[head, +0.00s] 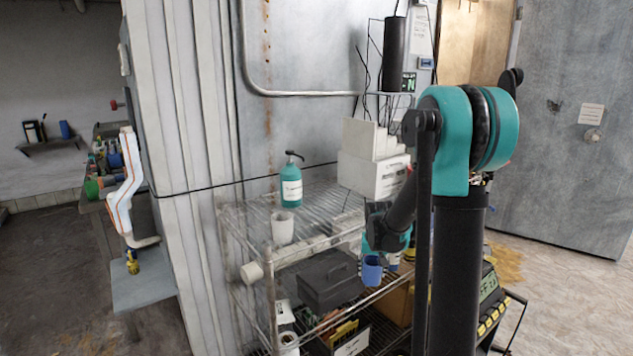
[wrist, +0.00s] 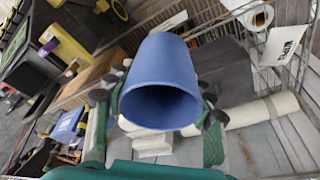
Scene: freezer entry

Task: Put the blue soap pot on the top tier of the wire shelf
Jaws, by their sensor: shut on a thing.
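The blue soap pot (head: 372,271) hangs from my gripper (head: 377,258) in front of the wire shelf, lower than its top tier. In the wrist view, the pot (wrist: 165,75) is between the two fingers of my gripper (wrist: 162,100), which are shut on its sides; its open mouth faces the camera. The wire shelf (head: 322,206) stands in the middle of the head view. Its top tier holds a teal pump bottle (head: 291,188), a white cup (head: 282,227) and white boxes (head: 372,172). My arm hides the tier's right end.
A dark grey case (head: 328,281) sits on the tier below, with bins and tools lower down. A white roll (head: 252,272) sticks out at the shelf's left side. Bare wire shows on the top tier between the bottle, cup and boxes.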

